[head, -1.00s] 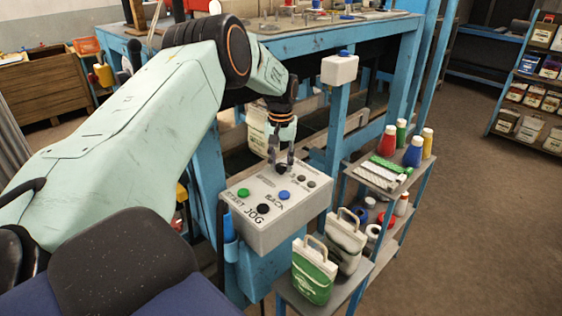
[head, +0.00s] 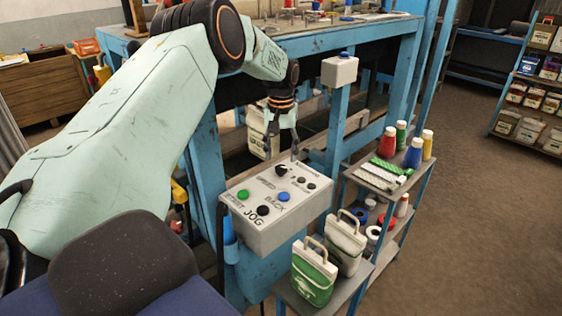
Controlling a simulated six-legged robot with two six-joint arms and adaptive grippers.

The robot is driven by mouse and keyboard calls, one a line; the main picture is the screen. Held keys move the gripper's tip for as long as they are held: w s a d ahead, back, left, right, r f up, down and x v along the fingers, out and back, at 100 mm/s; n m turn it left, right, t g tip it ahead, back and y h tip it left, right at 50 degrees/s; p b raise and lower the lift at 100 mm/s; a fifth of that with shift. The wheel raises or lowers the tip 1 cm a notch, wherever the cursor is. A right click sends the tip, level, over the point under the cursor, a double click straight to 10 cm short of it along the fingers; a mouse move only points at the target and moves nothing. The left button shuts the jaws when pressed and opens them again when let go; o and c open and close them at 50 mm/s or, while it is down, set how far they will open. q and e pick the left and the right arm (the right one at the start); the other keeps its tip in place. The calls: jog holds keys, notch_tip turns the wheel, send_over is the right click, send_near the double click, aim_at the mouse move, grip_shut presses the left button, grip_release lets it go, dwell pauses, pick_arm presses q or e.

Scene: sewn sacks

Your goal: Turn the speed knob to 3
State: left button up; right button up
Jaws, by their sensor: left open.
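The speed knob (head: 281,170) is a dark round knob near the back edge of the grey control box (head: 262,235), behind the printed label. Its pointer and the numbers are too small to read. My left gripper (head: 283,152) points down just above and behind the knob, with its fingers apart and nothing between them. The knob shows clear of the fingers. My right gripper is not in view.
The box also carries a green button (head: 243,195), a blue button (head: 284,196) and black buttons. Two sewn sacks (head: 315,272) stand on a low shelf in front. A small rack (head: 378,178) with spools and bottles stands to the right, with open floor beyond.

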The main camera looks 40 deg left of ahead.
aim_at(280, 167)
pick_arm(q)
notch_tip(280, 167, up, 8)
jog(key=shift+s+f, duration=0.1)
jog(key=shift+s, duration=0.05)
dwell(0.8)
